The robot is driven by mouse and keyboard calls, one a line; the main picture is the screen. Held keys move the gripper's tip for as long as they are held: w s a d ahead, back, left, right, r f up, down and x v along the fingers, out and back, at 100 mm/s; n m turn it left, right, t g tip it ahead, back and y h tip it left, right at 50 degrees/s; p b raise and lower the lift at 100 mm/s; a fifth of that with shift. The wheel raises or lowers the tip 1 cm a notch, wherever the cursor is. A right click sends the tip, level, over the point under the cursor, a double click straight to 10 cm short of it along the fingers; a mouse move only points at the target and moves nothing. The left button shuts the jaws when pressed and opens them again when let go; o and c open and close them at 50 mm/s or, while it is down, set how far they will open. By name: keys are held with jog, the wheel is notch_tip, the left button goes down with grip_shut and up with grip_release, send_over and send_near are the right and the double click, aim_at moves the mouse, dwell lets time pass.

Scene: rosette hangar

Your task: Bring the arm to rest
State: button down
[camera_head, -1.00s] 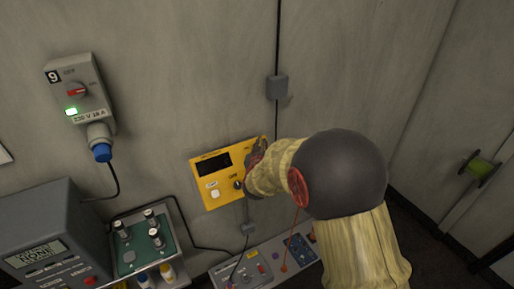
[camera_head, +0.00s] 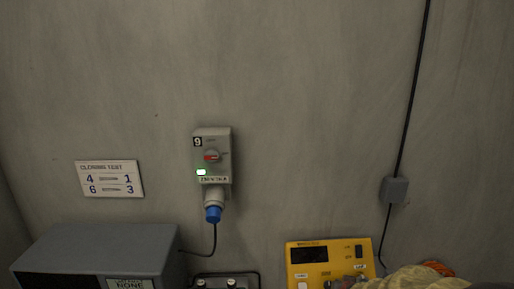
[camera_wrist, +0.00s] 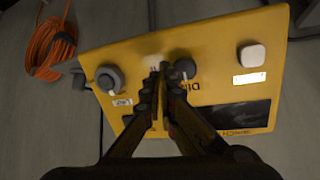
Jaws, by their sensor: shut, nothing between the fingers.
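My gripper (camera_wrist: 163,72) is shut and empty in the wrist view. Its fingertips lie over the yellow control box (camera_wrist: 215,50), between a small dark knob (camera_wrist: 186,68) and a pale patch at the box's edge. I cannot tell whether they touch the box. In the head view my pale-sleeved arm (camera_head: 415,279) enters at the bottom right, in front of the lower part of the same yellow box (camera_head: 300,272). The rest of the arm is outside the frame.
An orange cable coil (camera_wrist: 48,48) hangs beside the box. A wall switch (camera_head: 212,157) with a green light and blue plug, a grey instrument (camera_head: 100,255) and a sign (camera_head: 110,178) are to the left.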

jog(key=s+a+r+n+g+y+b, duration=0.15)
jog(key=s+a, duration=0.25)
jog(key=s, duration=0.4)
jog(key=s+a+r+g+y+b, duration=0.1)
jog(key=s+a+r+g+y, duration=0.2)
jog(key=s, duration=0.6)
jog(key=s+a+r+h+b, duration=0.1)
jog(key=s+r+b, duration=0.1)
jog(key=s+r, duration=0.2)
jog(key=s+a+r+n+t+h+b, duration=0.1)
jog(key=s+r, duration=0.3)
jog(key=s, duration=0.6)
jog(key=shift+s+a+r+b, duration=0.15)
jog(key=shift+s+a+b, duration=0.1)
jog(key=shift+b, duration=0.5)
jog(key=c, duration=2.5)
grip_release()
jog(key=shift+n, duration=0.25)
jog(key=shift+c, duration=0.2)
